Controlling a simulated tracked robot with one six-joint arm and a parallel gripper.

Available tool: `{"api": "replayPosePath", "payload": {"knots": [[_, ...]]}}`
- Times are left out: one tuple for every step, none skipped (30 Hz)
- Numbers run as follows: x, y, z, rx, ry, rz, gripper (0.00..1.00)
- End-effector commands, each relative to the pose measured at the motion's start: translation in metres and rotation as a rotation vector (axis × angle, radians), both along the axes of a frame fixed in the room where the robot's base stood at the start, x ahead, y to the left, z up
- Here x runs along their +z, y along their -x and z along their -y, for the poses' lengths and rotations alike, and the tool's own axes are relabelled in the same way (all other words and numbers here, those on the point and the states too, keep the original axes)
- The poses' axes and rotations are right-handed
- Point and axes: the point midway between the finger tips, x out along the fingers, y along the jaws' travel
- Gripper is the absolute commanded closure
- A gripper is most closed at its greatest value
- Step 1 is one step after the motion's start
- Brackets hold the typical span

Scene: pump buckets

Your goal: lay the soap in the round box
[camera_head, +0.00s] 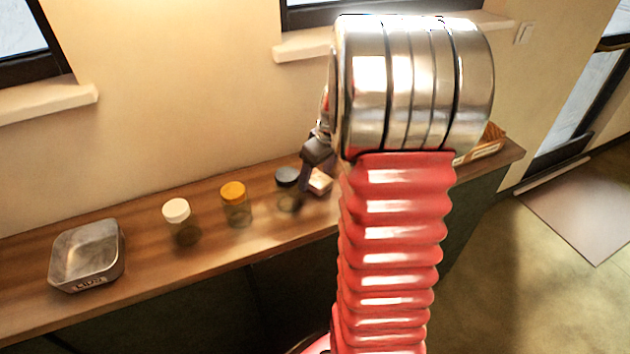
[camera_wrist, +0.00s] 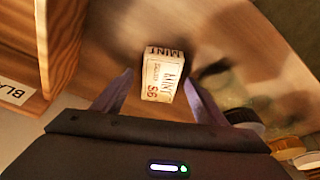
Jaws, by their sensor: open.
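The soap (camera_wrist: 162,75) is a small cream block printed "MINT" on the wooden counter. It also shows in the head view (camera_head: 320,182), beside a dark-lidded jar and partly behind my arm. My gripper (camera_wrist: 158,88) is open, with one finger on each side of the soap's near end; I cannot tell whether they touch it. In the head view my gripper (camera_head: 312,170) is partly hidden by my arm. A metal tin with rounded corners (camera_head: 118,255) and a front label stands at the counter's left. No plainly circular box is visible.
Jars with a dark lid (camera_head: 287,176), a yellow lid (camera_head: 233,190) and a white lid (camera_head: 176,209) stand left of the soap. A labelled wooden box (camera_wrist: 62,40) stands on the other side, mostly behind my arm in the head view. Counter between tin and white-lidded jar is clear.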

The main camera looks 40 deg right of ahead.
Motion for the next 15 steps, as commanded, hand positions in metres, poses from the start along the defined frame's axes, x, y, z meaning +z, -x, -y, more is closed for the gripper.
{"api": "replayPosePath", "payload": {"knots": [[0.0000,0.0000,0.0000,0.000,0.000,0.000,0.34],[0.0000,0.0000,0.0000,0.000,0.000,0.000,0.34],[-0.0002,0.0000,0.0000,0.000,0.000,0.000,0.34],[-0.0004,0.0000,0.0000,0.000,0.000,0.000,0.34],[-0.0006,0.0000,0.0000,0.000,0.000,0.000,0.34],[-0.0010,0.0000,0.0000,0.000,0.000,0.000,0.34],[-0.0014,0.0000,0.0000,0.000,0.000,0.000,0.34],[-0.0018,0.0000,0.0000,0.000,0.000,0.000,0.34],[-0.0022,0.0000,0.0000,0.000,0.000,0.000,0.34],[-0.0025,0.0000,0.0000,0.000,0.000,0.000,0.34],[-0.0028,0.0000,0.0000,0.000,0.000,0.000,0.34],[-0.0033,0.0000,-0.0001,0.000,0.000,0.000,0.34],[-0.0036,0.0000,-0.0001,0.000,-0.001,0.000,0.34],[-0.0040,0.0001,-0.0001,0.000,-0.001,0.000,0.34],[-0.0044,0.0000,-0.0001,0.000,-0.001,0.000,0.34]]}}
